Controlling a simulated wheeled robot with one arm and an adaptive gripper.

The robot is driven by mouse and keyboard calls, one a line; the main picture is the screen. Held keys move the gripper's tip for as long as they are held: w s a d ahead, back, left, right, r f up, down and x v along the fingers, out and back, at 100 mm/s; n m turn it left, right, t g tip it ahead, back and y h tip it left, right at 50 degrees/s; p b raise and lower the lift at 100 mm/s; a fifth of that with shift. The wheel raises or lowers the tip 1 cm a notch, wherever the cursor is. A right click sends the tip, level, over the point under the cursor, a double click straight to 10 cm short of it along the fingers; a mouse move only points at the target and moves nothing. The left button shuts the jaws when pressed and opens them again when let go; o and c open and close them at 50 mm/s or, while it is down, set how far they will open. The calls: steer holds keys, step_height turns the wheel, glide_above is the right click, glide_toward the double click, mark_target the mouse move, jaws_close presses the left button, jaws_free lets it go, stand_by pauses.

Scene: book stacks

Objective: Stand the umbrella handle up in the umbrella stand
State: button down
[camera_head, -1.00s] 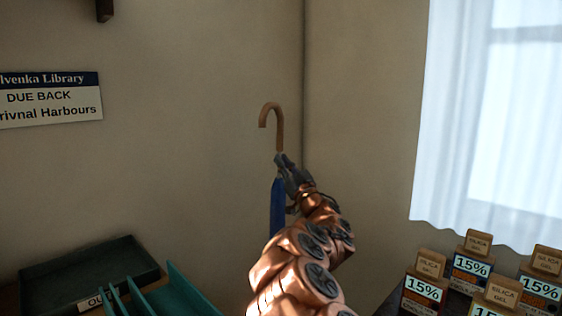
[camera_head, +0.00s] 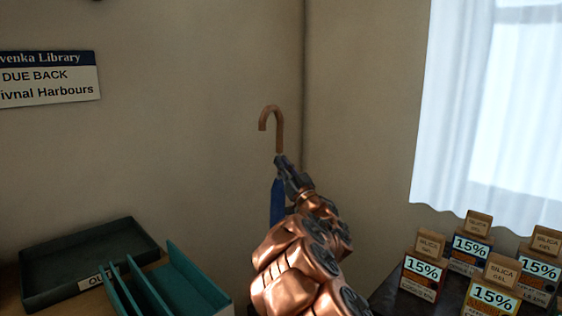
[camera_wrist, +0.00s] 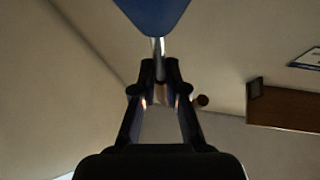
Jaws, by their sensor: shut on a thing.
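The umbrella (camera_head: 277,198) is upright in the head view, with a brown hooked handle (camera_head: 277,122) at the top and a folded blue canopy below. My gripper (camera_head: 281,163) is shut on it just under the hook. In the wrist view, my gripper (camera_wrist: 160,85) closes around the shaft, and the blue canopy (camera_wrist: 153,14) shows at the top edge. The umbrella's lower end is hidden behind my arm in the head view. The umbrella stand is not in view.
A dark tray (camera_head: 62,292) and a teal divided holder (camera_head: 193,283) are at the lower left. Several silica gel boxes (camera_head: 421,277) stand on a dark surface at the lower right. A wall corner is behind the umbrella, and a curtained window (camera_head: 470,110) is at right.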

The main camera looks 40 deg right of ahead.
mark_target(281, 182)
steer(key=shift+f+b, duration=1.7)
steer(key=shift+f, duration=6.35)
steer(key=c, duration=1.1)
jaws_free()
steer(key=shift+c, duration=0.2)
steer(key=shift+f, duration=0.1)
step_height(281, 182, up, 10)
steer(key=shift+r, duration=0.1)
